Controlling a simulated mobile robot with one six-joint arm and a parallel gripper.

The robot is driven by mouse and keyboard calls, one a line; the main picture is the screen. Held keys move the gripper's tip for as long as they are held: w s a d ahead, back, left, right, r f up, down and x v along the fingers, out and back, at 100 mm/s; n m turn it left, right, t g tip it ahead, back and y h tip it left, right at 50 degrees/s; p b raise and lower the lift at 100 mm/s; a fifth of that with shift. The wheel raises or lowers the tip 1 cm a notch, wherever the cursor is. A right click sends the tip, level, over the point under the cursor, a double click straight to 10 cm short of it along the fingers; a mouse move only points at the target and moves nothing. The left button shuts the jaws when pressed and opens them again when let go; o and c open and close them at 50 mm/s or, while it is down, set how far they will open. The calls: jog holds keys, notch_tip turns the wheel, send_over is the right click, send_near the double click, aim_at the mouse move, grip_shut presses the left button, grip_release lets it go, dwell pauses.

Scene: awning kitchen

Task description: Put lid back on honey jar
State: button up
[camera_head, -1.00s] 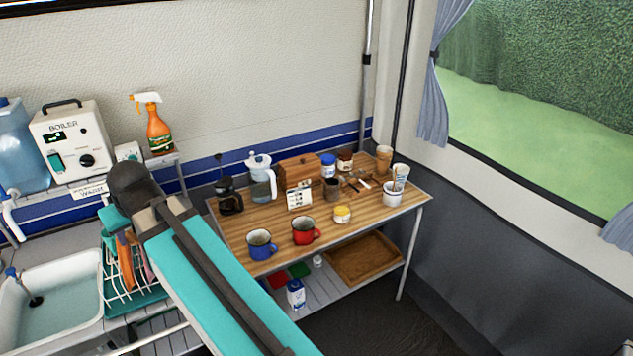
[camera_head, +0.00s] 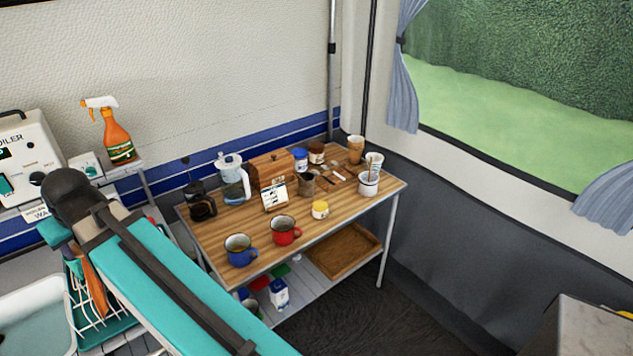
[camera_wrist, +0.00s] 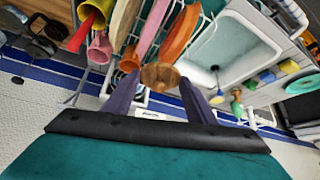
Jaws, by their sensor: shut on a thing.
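My gripper (camera_wrist: 160,82) shows in the wrist view with its two dark fingers closed on a small brown, wooden-looking round piece (camera_wrist: 160,77), which looks like the lid. In the head view my arm crosses the lower left, and the gripper's fingers and the held piece cannot be made out. A small yellow jar with a pale top (camera_head: 320,210) stands upright near the front edge of the wooden table (camera_head: 345,203). It may be the honey jar, but its label is too small to read. My gripper is well away from this table.
A blue mug (camera_head: 240,250) and a red mug (camera_head: 285,231) stand left of the small jar. A coffee pot, wooden box and several jars fill the table's back. A dish rack (camera_head: 95,325) and sink lie at lower left. A grey-topped surface (camera_head: 590,330) is at lower right.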

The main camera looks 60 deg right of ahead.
jog(key=w+d+f+p, duration=0.1)
jog(key=d+f, duration=0.2)
jog(key=d, duration=1.4)
jog(key=w+d+f+p, duration=0.1)
jog(key=w+d+f, duration=0.15)
jog(key=d, duration=1.45)
jog(key=s+d+f+m+h, duration=0.1)
jog(key=s+d+f, duration=0.2)
jog(key=s+d, duration=0.5)
jog(key=s+d+f+m+h, duration=0.1)
jog(key=s+d+f, duration=0.3)
jog(key=s+d, duration=0.5)
jog(key=s+d+f+m+p, duration=0.1)
jog(key=s+d+f+m, duration=0.2)
jog(key=s+d, duration=0.5)
jog(key=d, duration=1)
jog(key=shift+s+f+g+h, duration=0.2)
jog(key=shift+g+h, duration=0.1)
jog(key=shift+h, duration=0.1)
jog(key=shift+f, duration=0.2)
jog(key=shift+f+b, duration=0.65)
jog(key=shift+f, duration=1.4)
jog(key=shift+f+b, duration=0.75)
jog(key=shift+f, duration=0.2)
